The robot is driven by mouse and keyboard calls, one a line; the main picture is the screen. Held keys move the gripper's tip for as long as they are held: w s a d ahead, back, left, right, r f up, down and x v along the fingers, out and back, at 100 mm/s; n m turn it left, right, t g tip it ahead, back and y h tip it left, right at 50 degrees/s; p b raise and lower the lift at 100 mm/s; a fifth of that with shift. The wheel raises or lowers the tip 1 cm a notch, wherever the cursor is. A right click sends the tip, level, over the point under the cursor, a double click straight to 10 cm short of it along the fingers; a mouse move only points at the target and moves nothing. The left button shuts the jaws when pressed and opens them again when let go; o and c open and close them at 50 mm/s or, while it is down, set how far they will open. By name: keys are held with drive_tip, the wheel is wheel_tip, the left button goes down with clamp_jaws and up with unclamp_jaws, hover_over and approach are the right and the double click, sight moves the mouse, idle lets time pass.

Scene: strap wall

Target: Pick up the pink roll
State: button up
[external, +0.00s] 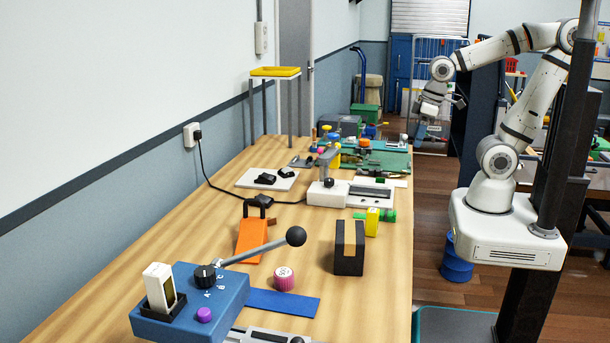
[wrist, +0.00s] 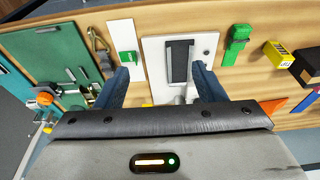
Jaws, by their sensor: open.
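The pink roll (external: 284,278), a short ribbed cylinder with a white top, stands upright on the wooden table in the external view, beside a flat blue strip (external: 290,303). It does not show in the wrist view. My gripper (external: 430,112) is raised at the far right of the table, well away from the roll. In the wrist view its two blue-grey fingers (wrist: 160,82) are spread apart with nothing held between them.
A blue control box (external: 190,308) has a long lever ending in a black ball (external: 296,236) behind the roll. A black block (external: 349,248) stands right of it, and an orange piece (external: 252,238) lies farther back. Bare wood separates them.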

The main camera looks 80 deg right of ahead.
drive_tip(key=w+a+r+n+y, duration=0.1)
drive_tip(key=w+a+r+n, duration=0.25)
drive_tip(key=w+a, duration=0.9)
drive_tip(key=n+y, duration=0.3)
drive_tip(key=n, duration=0.5)
approach(284, 272)
drive_tip(key=f, duration=0.1)
drive_tip(key=p+x, duration=0.2)
drive_tip(key=x, duration=0.5)
drive_tip(key=shift+w+a, duration=0.15)
drive_tip(key=shift+w, duration=0.05)
drive_tip(key=shift+a+f, duration=0.1)
drive_tip(key=shift+f, duration=0.25)
